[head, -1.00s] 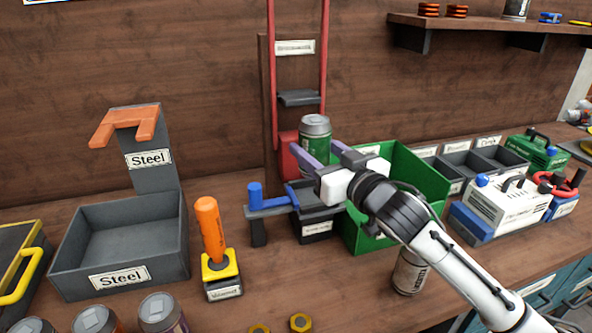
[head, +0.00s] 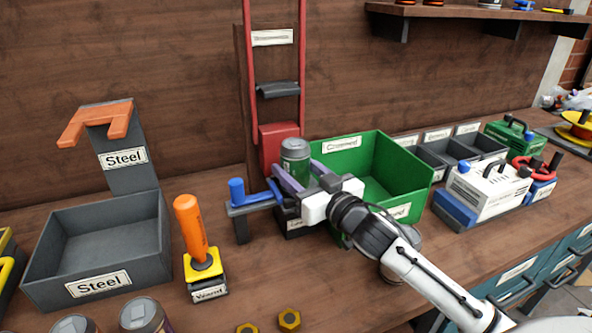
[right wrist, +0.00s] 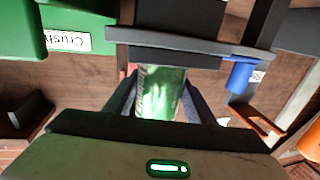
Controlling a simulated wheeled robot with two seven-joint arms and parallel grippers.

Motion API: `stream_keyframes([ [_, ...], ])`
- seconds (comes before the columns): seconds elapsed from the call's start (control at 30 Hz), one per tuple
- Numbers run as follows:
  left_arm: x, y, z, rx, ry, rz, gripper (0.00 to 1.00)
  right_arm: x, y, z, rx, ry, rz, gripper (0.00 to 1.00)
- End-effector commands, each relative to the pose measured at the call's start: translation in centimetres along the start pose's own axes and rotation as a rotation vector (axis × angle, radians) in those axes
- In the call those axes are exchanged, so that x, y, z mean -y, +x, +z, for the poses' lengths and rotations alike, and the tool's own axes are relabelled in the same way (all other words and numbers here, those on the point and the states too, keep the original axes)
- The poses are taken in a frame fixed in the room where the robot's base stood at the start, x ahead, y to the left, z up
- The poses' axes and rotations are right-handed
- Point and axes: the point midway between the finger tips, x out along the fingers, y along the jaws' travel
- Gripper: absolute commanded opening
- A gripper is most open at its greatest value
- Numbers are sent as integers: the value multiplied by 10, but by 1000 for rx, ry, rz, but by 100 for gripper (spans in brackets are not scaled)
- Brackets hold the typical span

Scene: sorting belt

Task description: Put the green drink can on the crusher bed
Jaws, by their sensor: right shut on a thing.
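The green drink can (head: 295,161) with a grey top is upright between the fingers of my right gripper (head: 296,175), which is shut on it. It stands in front of the red block of the crusher frame (head: 303,75). In the right wrist view the can (right wrist: 160,92) sits between the two fingers, and a grey bar crosses in front of its far part. The crusher bed is hidden behind the can and gripper, so I cannot tell whether the can touches it. My left gripper is not in view.
A grey bar with a blue handle (head: 237,190) is just left of the gripper. The green crushed bin (head: 408,190) is close on the right. Another can is partly hidden under my arm.

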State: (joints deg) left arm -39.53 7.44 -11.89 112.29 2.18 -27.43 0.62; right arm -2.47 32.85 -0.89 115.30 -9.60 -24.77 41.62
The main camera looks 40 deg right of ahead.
Motion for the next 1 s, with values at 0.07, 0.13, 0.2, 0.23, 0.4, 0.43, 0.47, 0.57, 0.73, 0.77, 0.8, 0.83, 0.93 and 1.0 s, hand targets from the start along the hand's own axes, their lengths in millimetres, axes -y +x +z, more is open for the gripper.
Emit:
stream_keyframes([
  [0.07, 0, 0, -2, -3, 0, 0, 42, 0, 0, -1, 0, 0, 0, 29],
  [0.13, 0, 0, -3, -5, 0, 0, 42, 0, 0, -1, 0, 0, 0, 29],
  [0.2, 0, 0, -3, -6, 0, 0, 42, 0, 0, 1, 0, 0, 0, 29],
  [0.23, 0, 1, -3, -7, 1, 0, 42, 0, 0, 2, 0, 0, 0, 29],
  [0.4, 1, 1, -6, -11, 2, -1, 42, 0, 0, 1, -1, -1, 0, 68],
  [0.43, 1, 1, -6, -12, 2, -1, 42, 0, 0, 1, -1, -1, 0, 68],
  [0.47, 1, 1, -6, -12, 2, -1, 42, 0, 0, 1, -1, -1, 0, 68],
  [0.57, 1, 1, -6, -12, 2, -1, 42, 0, 0, 1, 0, -1, 0, 68],
  [0.73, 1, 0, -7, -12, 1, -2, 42, 0, -1, -2, 0, -1, 0, 68],
  [0.77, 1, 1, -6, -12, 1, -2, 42, 0, -3, 0, 1, 0, 0, 68],
  [0.8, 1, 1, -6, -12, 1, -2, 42, 0, -7, 0, 0, 1, 0, 68],
  [0.83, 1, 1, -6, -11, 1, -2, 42, 0, -11, 0, 1, 1, 0, 68],
  [0.93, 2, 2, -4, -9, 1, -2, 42, 0, -28, 1, 2, 0, 0, 68],
  [1.0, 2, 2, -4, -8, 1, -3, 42, 0, -42, 1, 3, 1, 0, 68],
])
